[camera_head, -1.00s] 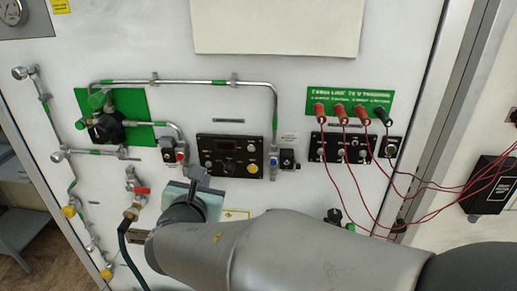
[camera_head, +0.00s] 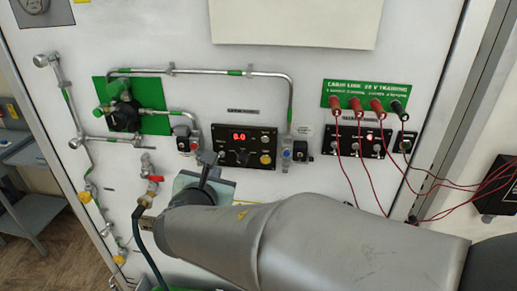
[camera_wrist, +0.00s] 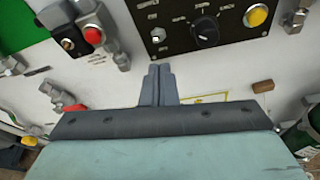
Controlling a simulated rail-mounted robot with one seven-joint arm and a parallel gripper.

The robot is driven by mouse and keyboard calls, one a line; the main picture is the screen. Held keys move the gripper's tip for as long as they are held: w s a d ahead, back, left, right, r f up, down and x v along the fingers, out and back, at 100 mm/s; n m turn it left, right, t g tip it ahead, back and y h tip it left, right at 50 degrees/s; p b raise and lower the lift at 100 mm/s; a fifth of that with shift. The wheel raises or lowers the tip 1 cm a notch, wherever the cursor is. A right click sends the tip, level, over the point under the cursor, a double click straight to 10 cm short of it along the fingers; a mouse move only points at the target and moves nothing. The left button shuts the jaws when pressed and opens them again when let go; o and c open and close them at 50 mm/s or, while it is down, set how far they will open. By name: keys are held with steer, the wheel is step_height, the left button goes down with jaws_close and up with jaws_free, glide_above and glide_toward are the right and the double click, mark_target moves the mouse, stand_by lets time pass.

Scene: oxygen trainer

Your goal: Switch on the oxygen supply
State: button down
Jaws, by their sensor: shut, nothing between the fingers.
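The black control panel (camera_head: 262,160) on the white wall has a lit red display (camera_head: 241,136) that appears to read 0.0. In the wrist view it shows a black rotary knob (camera_wrist: 205,32) and a yellow button (camera_wrist: 257,15). A regulator (camera_head: 124,114) sits on a green plate left of the panel. A red-handled valve (camera_head: 155,178) is below it on a hose. My gripper (camera_head: 209,160) is shut and empty, in front of the panel's lower left. In the wrist view its fingertips (camera_wrist: 159,68) appear just below the panel, apart from the knob.
Metal pipes (camera_head: 200,73) run around the panel. A small red-capped valve block (camera_wrist: 88,36) is left of my fingers.

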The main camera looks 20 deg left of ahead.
steer(key=r+b+v, duration=0.1)
steer(key=r+v, duration=0.1)
steer(key=v, duration=0.7)
steer(key=shift+a+b, duration=0.3)
steer(key=shift+b, duration=0.05)
steer(key=shift+w, duration=0.1)
